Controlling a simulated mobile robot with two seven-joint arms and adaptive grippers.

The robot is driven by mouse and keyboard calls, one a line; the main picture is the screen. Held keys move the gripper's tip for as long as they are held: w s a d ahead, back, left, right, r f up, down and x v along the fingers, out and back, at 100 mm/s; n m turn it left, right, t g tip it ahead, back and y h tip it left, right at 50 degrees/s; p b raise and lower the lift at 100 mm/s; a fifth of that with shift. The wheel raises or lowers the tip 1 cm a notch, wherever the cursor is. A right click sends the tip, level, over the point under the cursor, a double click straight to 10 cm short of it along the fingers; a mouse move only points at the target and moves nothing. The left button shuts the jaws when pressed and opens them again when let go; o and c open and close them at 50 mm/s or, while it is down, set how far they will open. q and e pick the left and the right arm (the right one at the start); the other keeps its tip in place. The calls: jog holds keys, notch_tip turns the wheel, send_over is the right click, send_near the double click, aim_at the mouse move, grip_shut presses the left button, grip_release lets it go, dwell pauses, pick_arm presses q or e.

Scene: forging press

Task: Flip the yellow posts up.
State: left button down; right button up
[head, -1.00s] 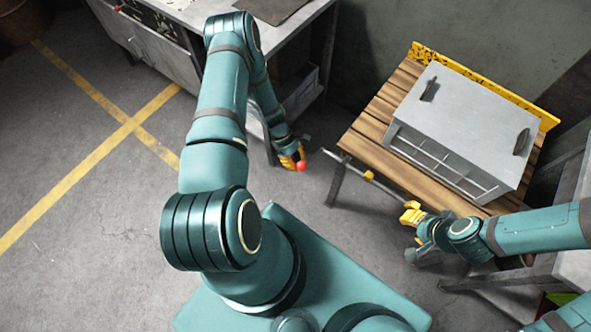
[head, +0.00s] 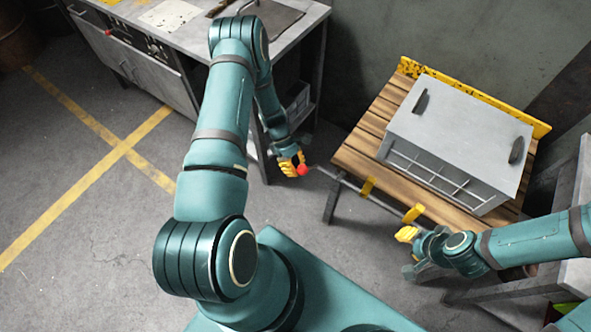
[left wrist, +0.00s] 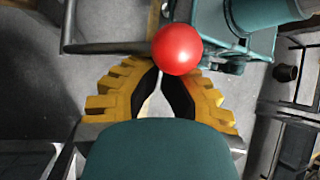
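Two yellow posts sit on a thin metal bar along the near edge of a slatted wooden table: one farther left (head: 367,187), one farther right (head: 413,213). Both look tilted up from the bar. A red ball knob (head: 303,170) is at the bar's left end. My left gripper (head: 296,167) is at this knob. In the left wrist view its yellow fingers converge at the red knob (left wrist: 177,49), which hides part of one fingertip; they look closed on it. My right gripper (head: 406,234) is just below the right post; its finger gap is unclear.
The slatted table (head: 372,127) carries a grey box (head: 455,130) with two dark handles and a gridded front. A yellow rail (head: 470,92) runs behind it. A grey workbench (head: 150,45) stands at upper left. Open floor (head: 60,120) with yellow lines lies left.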

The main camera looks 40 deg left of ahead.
pick_arm(q)
jog(key=shift+f, duration=0.1)
pick_arm(e)
jog(key=shift+f, duration=0.15)
